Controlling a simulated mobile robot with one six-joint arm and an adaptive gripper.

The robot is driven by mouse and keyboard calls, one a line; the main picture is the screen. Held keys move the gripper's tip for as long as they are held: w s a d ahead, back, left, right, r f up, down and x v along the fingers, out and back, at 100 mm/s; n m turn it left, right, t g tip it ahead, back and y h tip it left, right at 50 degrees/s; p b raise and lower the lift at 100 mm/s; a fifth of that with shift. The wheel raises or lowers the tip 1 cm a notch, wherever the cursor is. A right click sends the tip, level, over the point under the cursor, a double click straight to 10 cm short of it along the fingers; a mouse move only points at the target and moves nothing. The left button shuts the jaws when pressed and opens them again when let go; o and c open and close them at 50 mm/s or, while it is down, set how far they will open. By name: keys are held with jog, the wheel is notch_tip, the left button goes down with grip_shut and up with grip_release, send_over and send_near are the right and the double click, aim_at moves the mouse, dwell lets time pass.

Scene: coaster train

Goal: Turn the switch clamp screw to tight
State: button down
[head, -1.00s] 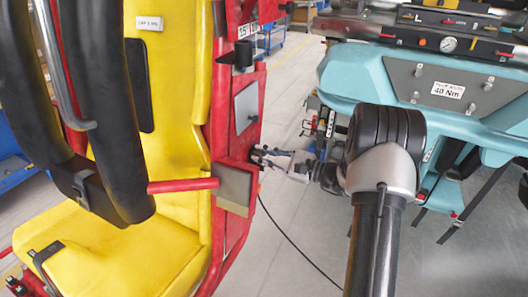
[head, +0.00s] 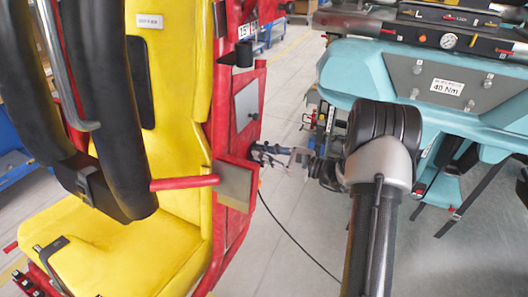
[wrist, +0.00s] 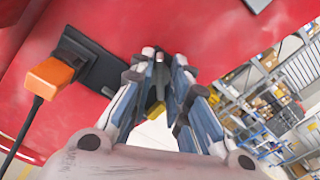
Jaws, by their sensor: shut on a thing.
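My gripper (wrist: 161,66) is shut at the red side panel (wrist: 200,40), its two fingertips close together against the panel. The switch clamp screw (wrist: 159,73) is between the fingertips and mostly hidden by them; its turned position cannot be read. A black switch plate (wrist: 95,67) with an orange plug (wrist: 50,78) and dark cable is fixed to the panel just left of the fingers. In the head view, my gripper (head: 260,152) reaches from the right to the red frame (head: 240,130) of the yellow seat, and the screw is too small to make out.
A grey plate (head: 234,186) and a red bar (head: 184,183) stand by the gripper on the seat frame. A black cable (head: 290,237) hangs down to the floor. A teal car body (head: 420,90) is at the right. Grey floor (head: 300,210) is open between them.

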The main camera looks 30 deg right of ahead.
jog(key=shift+s+f+m+p, duration=0.1)
jog(key=shift+f+m+p, duration=0.3)
jog(key=shift+m, duration=0.4)
dwell(0.9)
jog(key=c, duration=1.8)
grip_release()
jog(key=shift+r, duration=0.15)
jog(key=shift+o, duration=0.2)
jog(key=shift+r, duration=0.1)
jog(key=v, duration=1.2)
jog(key=shift+o, duration=0.3)
